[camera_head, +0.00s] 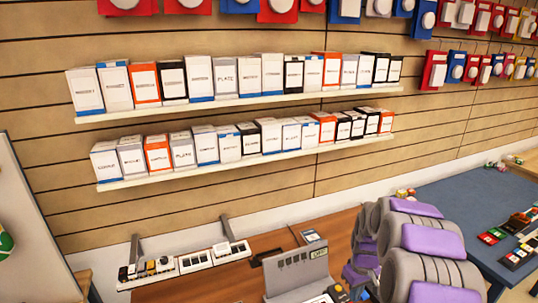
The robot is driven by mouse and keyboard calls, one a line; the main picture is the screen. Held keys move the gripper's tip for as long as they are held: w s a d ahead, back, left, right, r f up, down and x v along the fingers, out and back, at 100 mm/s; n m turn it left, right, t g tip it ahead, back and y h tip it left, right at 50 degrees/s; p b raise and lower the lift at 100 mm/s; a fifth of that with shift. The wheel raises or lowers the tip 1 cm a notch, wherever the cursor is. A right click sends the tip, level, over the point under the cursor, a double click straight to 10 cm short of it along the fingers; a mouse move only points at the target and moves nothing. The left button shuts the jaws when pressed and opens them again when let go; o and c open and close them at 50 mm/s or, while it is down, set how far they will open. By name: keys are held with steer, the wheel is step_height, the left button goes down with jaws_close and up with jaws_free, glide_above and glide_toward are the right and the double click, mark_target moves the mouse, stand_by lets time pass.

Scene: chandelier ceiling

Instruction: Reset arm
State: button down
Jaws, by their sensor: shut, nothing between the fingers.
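I make out no gripper fingers in the head view, so my gripper is not in view. A grey, rounded, ribbed shape with purple pads (420,245) stands at the lower right. I cannot tell whether it is part of my own arm.
A brown table (215,285) at the bottom holds a white toy-like row (180,264) and a grey register-like machine (297,272). A blue table (465,200) is at the right. Two wall shelves (240,101) (250,159) hold several boxes. A pale panel (35,240) stands at the left.

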steer(key=s+a+r, duration=0.6)
steer(key=s+r, duration=0.2)
steer(key=r, duration=0.1)
steer(key=s+a+r+m, duration=0.1)
steer(key=s+a+r, duration=0.1)
steer(key=s, duration=0.7)
steer(key=s+a+r+m+g, duration=0.1)
steer(key=s+a+r, duration=0.1)
steer(key=s, duration=0.8)
steer(key=s+a+r+m, duration=0.1)
steer(key=s+a+r, duration=0.2)
steer(key=s, duration=0.7)
steer(key=shift+a+m+g, duration=0.3)
